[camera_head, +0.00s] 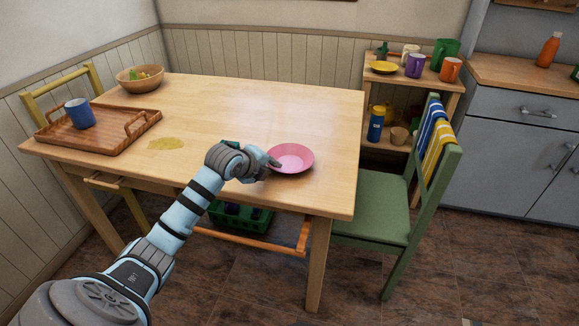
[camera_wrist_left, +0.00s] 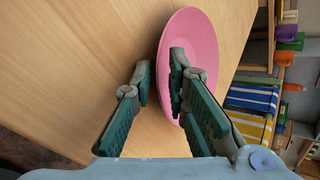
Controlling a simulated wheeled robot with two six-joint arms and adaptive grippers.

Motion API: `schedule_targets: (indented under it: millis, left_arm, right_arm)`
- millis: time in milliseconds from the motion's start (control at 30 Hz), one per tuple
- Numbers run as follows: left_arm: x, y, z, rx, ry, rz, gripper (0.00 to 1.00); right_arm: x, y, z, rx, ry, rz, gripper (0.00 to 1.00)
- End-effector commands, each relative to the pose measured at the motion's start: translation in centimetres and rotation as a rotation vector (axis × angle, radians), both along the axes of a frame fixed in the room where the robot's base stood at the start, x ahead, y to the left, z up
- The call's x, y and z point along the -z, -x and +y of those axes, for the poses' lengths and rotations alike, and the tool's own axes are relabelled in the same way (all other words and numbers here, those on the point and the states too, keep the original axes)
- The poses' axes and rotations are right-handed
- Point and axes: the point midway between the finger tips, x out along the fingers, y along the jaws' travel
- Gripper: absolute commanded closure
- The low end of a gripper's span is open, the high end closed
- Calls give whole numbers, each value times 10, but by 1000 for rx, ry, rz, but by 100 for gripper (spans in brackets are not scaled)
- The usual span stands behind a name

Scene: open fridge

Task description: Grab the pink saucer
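The pink saucer (camera_head: 294,158) is near the front right corner of the wooden table and looks flat on it. In the left wrist view the saucer (camera_wrist_left: 200,42) fills the upper middle. My left gripper (camera_head: 274,163) is at the saucer's left rim. In the wrist view my left gripper (camera_wrist_left: 160,80) has its fingers apart, one outside the rim and one over the saucer's inside. A gap shows between the left finger and the rim. My right gripper is not in view.
The table (camera_head: 240,105) is mostly clear behind the saucer. A tray (camera_head: 110,138) with a blue mug (camera_head: 79,113), a bowl (camera_head: 140,82) and a yellow stain (camera_head: 166,144) are at the left. A green chair (camera_head: 375,210) stands at the right. A shelf (camera_head: 376,95) holds cups behind it.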

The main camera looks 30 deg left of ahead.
Motion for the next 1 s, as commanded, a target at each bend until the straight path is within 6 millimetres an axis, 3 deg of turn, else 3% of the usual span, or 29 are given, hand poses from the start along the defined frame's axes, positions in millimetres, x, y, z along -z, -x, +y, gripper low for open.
schedule_targets:
  millis: [133,233,667,867,1000]
  left_arm:
    - [-2,0,0,0,-1,-1,85]
    - [-2,0,0,0,-1,-1,100]
    - [-3,0,0,0,-1,-1,100]
    - [-27,0,0,0,-2,-3,100]
    - [-63,0,1,-1,-2,-5,100]
  right_arm:
    - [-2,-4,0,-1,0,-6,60]
    - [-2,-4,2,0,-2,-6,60]
    - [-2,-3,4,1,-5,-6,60]
    - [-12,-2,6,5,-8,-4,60]
    - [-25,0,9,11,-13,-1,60]
